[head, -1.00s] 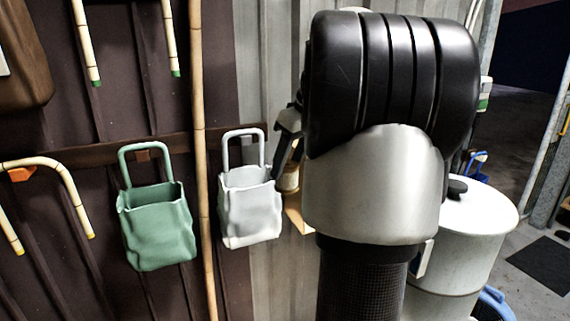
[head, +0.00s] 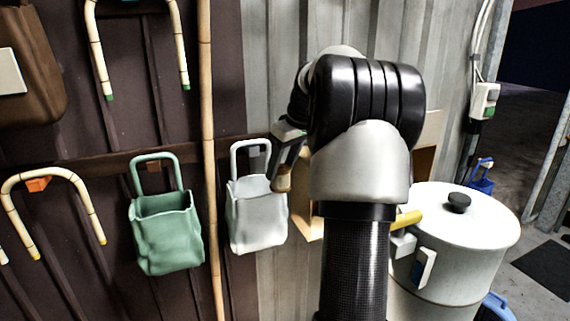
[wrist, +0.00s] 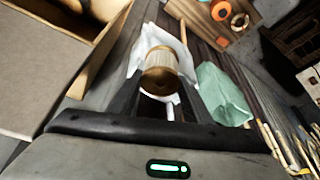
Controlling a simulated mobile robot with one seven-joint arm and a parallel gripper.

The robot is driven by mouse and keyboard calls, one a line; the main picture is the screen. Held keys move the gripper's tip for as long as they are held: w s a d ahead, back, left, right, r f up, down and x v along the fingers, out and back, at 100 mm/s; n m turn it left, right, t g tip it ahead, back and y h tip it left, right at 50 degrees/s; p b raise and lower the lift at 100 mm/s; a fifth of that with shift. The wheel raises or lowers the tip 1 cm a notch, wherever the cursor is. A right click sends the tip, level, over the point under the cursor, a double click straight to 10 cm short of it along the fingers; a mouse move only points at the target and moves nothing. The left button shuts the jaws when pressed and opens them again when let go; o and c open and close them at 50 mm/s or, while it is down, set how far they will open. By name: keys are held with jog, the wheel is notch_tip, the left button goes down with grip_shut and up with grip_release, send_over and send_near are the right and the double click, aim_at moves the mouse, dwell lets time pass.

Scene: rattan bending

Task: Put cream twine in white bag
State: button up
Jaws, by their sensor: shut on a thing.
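The white bag (head: 256,217) hangs on the wall rail by its handle, with its mouth open upward, in the head view. It also shows in the wrist view (wrist: 150,40), behind the twine. My gripper (head: 281,180) is at the upper right edge of the bag's mouth in the head view. It is shut on the cream twine (wrist: 159,77), a spool with a tan-brown top rim. In the head view only a small part of the twine (head: 284,178) shows below the fingers. I cannot tell whether it is over the opening or beside it.
A green bag (head: 167,232) hangs left of the white bag, with a bamboo pole (head: 208,150) between them. Bent rattan pieces (head: 58,178) hang further left. A white lidded drum (head: 462,235) stands at the right. An open cardboard box (wrist: 85,70) is at the left in the wrist view.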

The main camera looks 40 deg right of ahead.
jog(key=shift+w+d+p, duration=0.15)
jog(key=shift+w+p, duration=0.35)
jog(key=shift+w, duration=0.15)
jog(key=shift+w+d+p, duration=0.15)
jog(key=shift+w+p, duration=0.3)
jog(key=shift+w, duration=0.15)
jog(key=shift+w+d+f+p, duration=0.2)
jog(key=shift+w+p, duration=0.2)
jog(key=shift+w, duration=0.3)
jog(key=shift+w+d+f+p, duration=0.1)
jog(key=shift+w+d+p, duration=0.1)
jog(key=shift+w+p, duration=0.35)
jog(key=shift+w, duration=0.15)
jog(key=o, duration=1.2)
jog(key=v, duration=1.7)
jog(key=shift+r, duration=0.25)
